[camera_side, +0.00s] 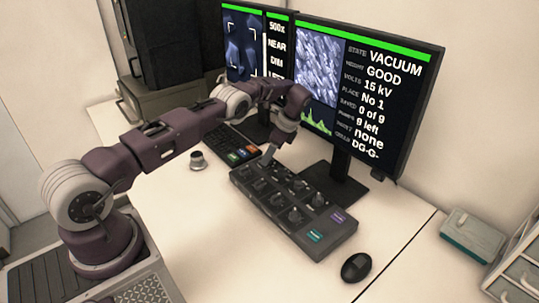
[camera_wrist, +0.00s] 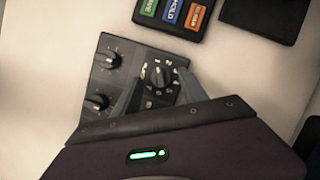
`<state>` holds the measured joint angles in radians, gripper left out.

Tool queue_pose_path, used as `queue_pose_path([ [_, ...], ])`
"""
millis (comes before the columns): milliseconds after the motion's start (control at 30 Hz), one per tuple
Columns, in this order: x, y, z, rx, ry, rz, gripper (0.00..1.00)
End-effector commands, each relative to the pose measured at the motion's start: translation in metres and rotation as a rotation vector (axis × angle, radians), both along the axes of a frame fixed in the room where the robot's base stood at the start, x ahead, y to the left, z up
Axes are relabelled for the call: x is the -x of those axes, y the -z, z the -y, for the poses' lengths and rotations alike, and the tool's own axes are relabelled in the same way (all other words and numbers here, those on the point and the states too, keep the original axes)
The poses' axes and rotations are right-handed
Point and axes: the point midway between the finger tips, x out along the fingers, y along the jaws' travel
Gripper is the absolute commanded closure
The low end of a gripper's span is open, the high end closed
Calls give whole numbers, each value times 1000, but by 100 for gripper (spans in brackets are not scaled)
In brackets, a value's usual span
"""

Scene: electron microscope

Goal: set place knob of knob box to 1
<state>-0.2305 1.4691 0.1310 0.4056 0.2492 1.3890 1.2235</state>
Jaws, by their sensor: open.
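The knob box (camera_side: 325,239) is a dark slab with several knobs on the desk; its far end also shows in the wrist view (camera_wrist: 120,47). My gripper (camera_side: 268,156) points down at the far end of the box. In the wrist view, my gripper (camera_wrist: 157,80) is open, with one finger on each side of a black knob (camera_wrist: 157,75) ringed by small white numerals. I cannot tell whether the fingers touch it, or exactly which numeral its pointer faces. A monitor (camera_side: 372,100) reads "PLACE No 1".
Two other knobs (camera_wrist: 97,102) sit left of the fingers in the wrist view. A button keyboard (camera_side: 236,148) lies beyond the box and the monitor stand (camera_side: 338,178) behind it. A mouse (camera_side: 356,267) lies at the near right, and a small round metal piece (camera_side: 197,160) stands left.

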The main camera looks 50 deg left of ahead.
Motion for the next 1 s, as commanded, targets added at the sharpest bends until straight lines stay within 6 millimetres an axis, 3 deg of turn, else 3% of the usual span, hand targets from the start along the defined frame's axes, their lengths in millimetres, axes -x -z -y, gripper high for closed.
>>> queue_pose_path([
  [167,-9,-39,14,-2,2,5,49],
  [300,-11,-52,17,-5,-3,4,49],
  [767,-13,-63,21,1,-7,9,49],
  [867,-17,-92,22,4,-61,54,49],
  [967,-17,-147,29,21,-170,146,49],
  [1000,-14,-175,35,35,-224,192,49],
])
